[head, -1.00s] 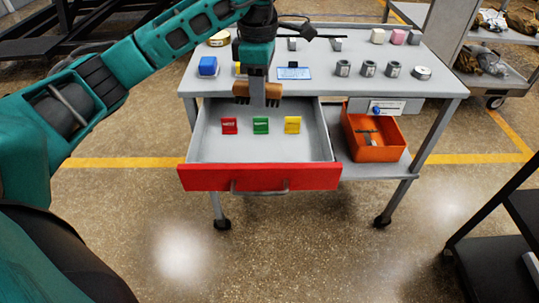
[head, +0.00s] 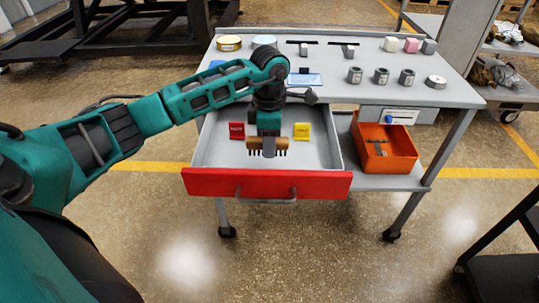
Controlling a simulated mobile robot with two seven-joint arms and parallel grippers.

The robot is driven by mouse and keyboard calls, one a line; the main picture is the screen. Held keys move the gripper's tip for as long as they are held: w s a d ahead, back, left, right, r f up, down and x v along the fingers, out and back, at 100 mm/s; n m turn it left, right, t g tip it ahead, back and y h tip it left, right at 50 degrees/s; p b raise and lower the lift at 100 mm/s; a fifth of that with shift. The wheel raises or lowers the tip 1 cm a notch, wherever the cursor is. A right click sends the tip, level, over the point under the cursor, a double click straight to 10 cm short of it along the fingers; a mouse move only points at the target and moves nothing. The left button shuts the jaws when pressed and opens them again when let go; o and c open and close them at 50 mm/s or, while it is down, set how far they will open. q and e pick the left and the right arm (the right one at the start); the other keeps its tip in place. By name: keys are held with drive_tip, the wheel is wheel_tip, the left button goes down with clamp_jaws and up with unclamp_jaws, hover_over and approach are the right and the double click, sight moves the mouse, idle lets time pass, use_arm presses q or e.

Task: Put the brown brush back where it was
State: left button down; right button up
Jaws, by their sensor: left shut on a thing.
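My left gripper (head: 268,148) is shut on the brown brush (head: 254,143), with the dark bristles pointing down. It holds the brush over the front part of the open drawer (head: 218,185), which has a red front and a grey inside. I cannot tell whether the bristles touch the drawer floor. A red tag (head: 237,131) stands in the drawer left of the gripper and a yellow tag (head: 301,131) right of it. The green tag is hidden behind the gripper. My right gripper is not in view.
The grey tabletop (head: 330,88) behind the drawer carries several small grey cylinders, blocks and round tins. An orange bin (head: 402,150) with a grey item inside stands on the lower shelf at the right. The floor in front is clear.

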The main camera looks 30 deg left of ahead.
use_arm(q)
wheel_tip(320, 180, down, 4)
drive_tip(key=shift+r, duration=0.25)
drive_tip(key=shift+f, duration=0.35)
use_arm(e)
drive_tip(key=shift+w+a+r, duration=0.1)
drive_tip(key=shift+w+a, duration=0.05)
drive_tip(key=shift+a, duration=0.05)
use_arm(q)
drive_tip(key=shift+f+b, duration=0.15)
drive_tip(key=shift+b, duration=0.25)
drive_tip(key=c, duration=0.7)
unclamp_jaws()
drive_tip(key=shift+c, duration=0.2)
drive_tip(key=shift+r, duration=0.45)
wheel_tip(320, 180, up, 11)
drive_tip(key=shift+r+p, duration=0.2)
drive_tip(key=shift+p, duration=0.55)
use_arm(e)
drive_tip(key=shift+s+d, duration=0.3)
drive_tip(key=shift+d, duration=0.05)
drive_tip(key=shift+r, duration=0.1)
